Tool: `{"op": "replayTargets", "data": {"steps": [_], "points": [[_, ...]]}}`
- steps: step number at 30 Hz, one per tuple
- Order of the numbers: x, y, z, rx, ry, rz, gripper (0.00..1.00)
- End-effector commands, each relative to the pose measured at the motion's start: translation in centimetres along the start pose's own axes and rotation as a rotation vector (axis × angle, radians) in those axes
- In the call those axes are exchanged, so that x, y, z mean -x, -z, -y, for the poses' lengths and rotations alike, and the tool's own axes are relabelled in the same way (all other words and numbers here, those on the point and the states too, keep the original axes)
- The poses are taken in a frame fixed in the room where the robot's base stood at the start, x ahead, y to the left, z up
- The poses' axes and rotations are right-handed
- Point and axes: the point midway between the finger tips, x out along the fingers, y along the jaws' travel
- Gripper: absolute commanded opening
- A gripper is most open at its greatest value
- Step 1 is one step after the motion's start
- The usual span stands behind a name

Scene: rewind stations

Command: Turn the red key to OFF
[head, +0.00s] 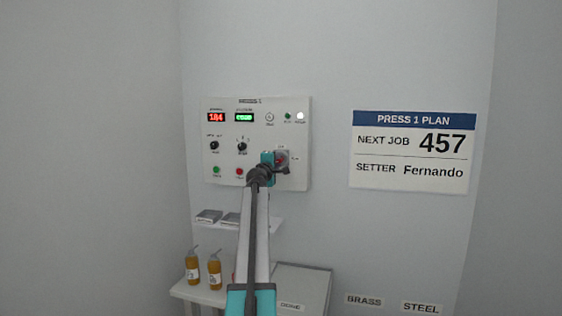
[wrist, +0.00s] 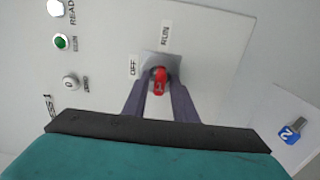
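The red key (wrist: 160,82) sits in a square grey plate on the white control panel (head: 256,172). In the wrist view the OFF label (wrist: 132,67) is left of the plate and the RUN label (wrist: 165,34) is above it. The key's grip lies along the line toward RUN, not toward OFF. My gripper (wrist: 160,90) is at the plate, one dark finger on each side of the key. Narrow gaps seem to show between fingers and key, so it looks open. In the head view my gripper (head: 280,160) largely covers the key.
The panel also carries displays, black knobs, a green button (head: 217,170) and a red button (head: 239,171) close left of my arm. A shelf (head: 260,226) is below. Bottles (head: 192,267) stand lower left. A blue-tagged key (wrist: 290,132) shows at right in the wrist view.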

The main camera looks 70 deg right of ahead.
Motion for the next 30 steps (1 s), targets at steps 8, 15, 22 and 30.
{"op": "replayTargets", "data": {"steps": [8,15,22,30], "points": [[0.02,0.02,-0.02,0.0,0.0,0.0,0.0],[0.02,0.01,-0.11,0.022,0.0,-0.001,0.0],[0.02,-0.02,-0.1,0.072,0.001,-0.001,0.0],[0.02,-0.07,-0.13,0.132,0.001,-0.002,0.0]]}}
